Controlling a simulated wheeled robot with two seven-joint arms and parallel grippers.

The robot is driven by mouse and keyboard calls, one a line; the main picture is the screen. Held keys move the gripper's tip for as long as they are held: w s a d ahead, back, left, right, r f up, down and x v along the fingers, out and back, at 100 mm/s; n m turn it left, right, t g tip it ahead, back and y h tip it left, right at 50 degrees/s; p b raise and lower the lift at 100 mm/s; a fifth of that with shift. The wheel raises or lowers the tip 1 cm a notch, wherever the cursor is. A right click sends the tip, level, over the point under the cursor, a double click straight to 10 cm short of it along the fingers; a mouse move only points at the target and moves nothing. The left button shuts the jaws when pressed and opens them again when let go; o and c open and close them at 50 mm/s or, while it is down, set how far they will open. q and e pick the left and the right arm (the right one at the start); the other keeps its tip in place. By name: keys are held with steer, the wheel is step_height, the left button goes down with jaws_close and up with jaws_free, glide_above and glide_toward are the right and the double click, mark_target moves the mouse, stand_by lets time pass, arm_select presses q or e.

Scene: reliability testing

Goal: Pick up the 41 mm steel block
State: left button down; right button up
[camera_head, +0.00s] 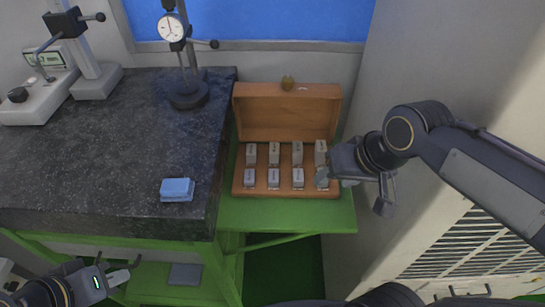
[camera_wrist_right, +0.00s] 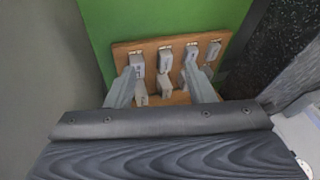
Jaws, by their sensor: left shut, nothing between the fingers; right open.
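Several grey steel blocks (camera_head: 297,178) stand in two rows in an open wooden case (camera_head: 240,120). Their markings are too small to read, so I cannot tell which one is the 41 mm block. My right gripper (camera_head: 352,190) is open at the right end of the case, one finger over the front right corner, partly hiding a block there. In the right wrist view my right gripper (camera_wrist_right: 163,90) has its fingers spread above the case, with blocks (camera_wrist_right: 164,60) showing between and beyond them; none is held. My left gripper (camera_head: 128,272) is shut and empty at the lower left, away from the case.
The case sits on a green shelf (camera_head: 290,216) beside a dark granite table (camera_head: 100,170). A dial gauge stand (camera_head: 188,92) stands behind. A pale cabinet (camera_head: 470,260) is close on the right.

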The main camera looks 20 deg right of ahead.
steer(key=w+a+f+h+b, duration=0.2)
steer(key=w+b, duration=0.2)
steer(key=w, duration=0.5)
steer(key=m+h+b, duration=0.1)
steer(key=h+b, duration=0.1)
steer(key=b, duration=0.1)
glide_toward(274, 148)
step_height(274, 148, down, 3)
steer(key=shift+w, duration=0.4)
steer(key=p+x, duration=0.1)
steer(key=x, duration=0.6)
steer(key=shift+w+d, duration=0.25)
jaws_close()
